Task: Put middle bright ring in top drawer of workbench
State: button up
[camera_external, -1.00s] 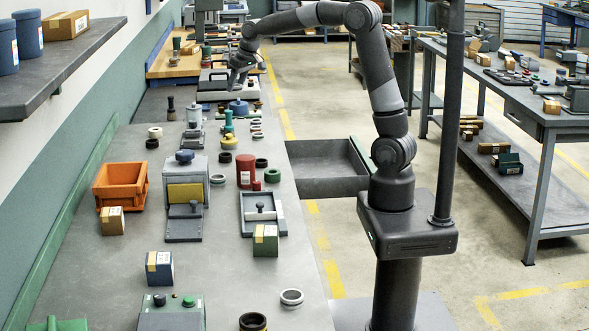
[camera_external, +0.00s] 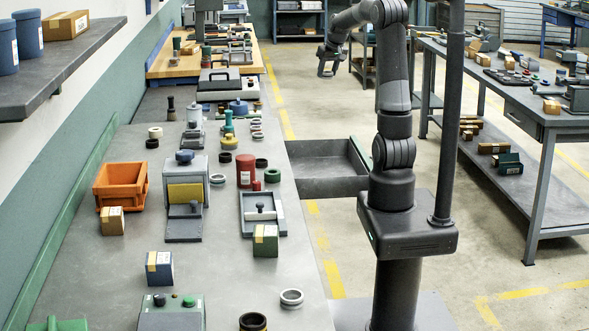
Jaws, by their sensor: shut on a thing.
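My gripper (camera_external: 327,68) is high over the aisle, to the right of the workbench (camera_external: 100,275) and beyond its open drawer. Several small pale and dark rings (camera_external: 257,135) lie near the bench's right edge, left of the drawer. A bright ring (camera_external: 291,297) lies at the front right, and another (camera_external: 217,179) beside a grey machine.
An orange bin (camera_external: 121,186) is at the left. A second bench (camera_external: 520,95) stands right; the aisle between is clear.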

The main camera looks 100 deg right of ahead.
jog(key=s+m, duration=0.2)
jog(key=s, duration=0.7)
send_over(317, 164)
jog(key=a, duration=0.1)
jog(key=shift+n, duration=0.3)
jog(key=f, duration=3.1)
jog(key=shift+s+f, duration=0.25)
jog(key=shift+f, duration=2.15)
jog(key=shift+f, duration=0.1)
jog(key=o, duration=1)
jog(key=shift+o, duration=0.2)
jog(key=v, duration=1.2)
jog(key=shift+w+a, duration=0.2)
jog(key=shift+w, duration=0.05)
